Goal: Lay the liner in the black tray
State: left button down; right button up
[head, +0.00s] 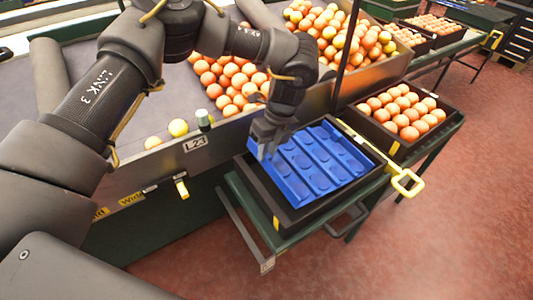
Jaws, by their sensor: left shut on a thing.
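The blue liner (318,160) with rows of round hollows is over the black tray (291,218). It lies within the tray's outline, slightly tilted in the picture; I cannot tell whether it touches the tray floor. My left gripper (266,150) points down at the liner's left edge and is shut on it. The fingertips are partly hidden against the liner. The tray rests on a green-edged stand beside the sorting table. My right gripper is not in view.
A second black tray (441,127) full of oranges stands to the right on the same stand. A yellow handle (407,182) sticks out near the tray's right corner. Many oranges (228,80) lie in the sorting table behind. The red floor (430,240) at right is clear.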

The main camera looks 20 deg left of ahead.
pick_arm(q)
jog(key=shift+f, duration=1.15)
jog(key=c, duration=1.5)
grip_release()
jog(key=shift+o, duration=1)
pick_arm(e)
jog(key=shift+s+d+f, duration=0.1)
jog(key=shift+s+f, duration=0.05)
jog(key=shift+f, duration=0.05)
